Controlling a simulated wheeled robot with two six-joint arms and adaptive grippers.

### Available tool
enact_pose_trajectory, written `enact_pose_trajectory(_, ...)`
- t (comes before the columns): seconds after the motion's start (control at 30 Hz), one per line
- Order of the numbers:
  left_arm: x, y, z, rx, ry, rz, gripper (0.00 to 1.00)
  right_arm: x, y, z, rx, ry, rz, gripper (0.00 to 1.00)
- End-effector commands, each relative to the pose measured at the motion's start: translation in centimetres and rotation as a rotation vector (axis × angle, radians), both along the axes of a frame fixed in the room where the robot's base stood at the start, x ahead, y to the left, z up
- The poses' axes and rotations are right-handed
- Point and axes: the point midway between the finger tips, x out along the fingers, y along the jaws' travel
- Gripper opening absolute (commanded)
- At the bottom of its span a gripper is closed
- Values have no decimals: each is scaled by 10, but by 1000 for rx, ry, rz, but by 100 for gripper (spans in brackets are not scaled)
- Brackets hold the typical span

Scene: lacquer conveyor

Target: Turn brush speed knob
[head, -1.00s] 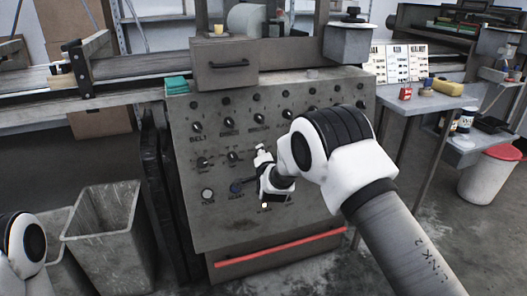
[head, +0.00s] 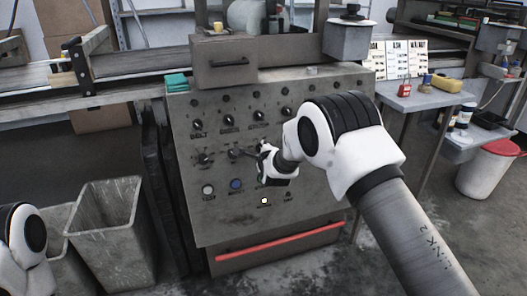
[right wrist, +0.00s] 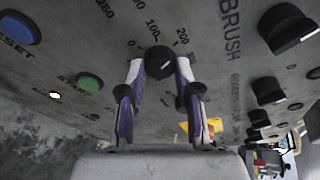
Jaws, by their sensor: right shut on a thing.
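A grey sloped control panel (head: 222,222) fills the middle of the head view. In the right wrist view, a round black knob (right wrist: 159,60) sits on a dial with numbers around it, and large "BRUSH" lettering stands beside it. My right gripper (right wrist: 159,72) has its two fingers on either side of this knob, shut on it. In the head view my right gripper (head: 262,150) is at the lower knob row, and it hides the held knob. Only part of my left arm shows at the lower left; its gripper is out of view.
Larger black knobs, one of them (right wrist: 288,28) at the upper right of the wrist view, sit beside the held knob. A blue button (right wrist: 18,28) and a green button (right wrist: 90,82) are on the left. Grey bins (head: 106,240) stand left of the panel.

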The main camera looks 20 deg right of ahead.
Motion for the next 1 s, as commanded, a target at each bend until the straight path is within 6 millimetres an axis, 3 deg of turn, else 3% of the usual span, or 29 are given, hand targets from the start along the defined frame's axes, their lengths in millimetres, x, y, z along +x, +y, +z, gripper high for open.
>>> enact_pose_trajectory(0.6,0,0,0,0,0,0,59,0,0,0,55,2,-9,0)
enact_pose_trajectory(0.63,0,0,0,0,0,0,59,0,0,0,55,2,-9,36)
enact_pose_trajectory(0.7,0,0,0,0,0,0,59,0,0,0,54,2,-9,58)
enact_pose_trajectory(1.0,0,0,0,0,0,0,59,-1,0,0,53,2,-9,58)
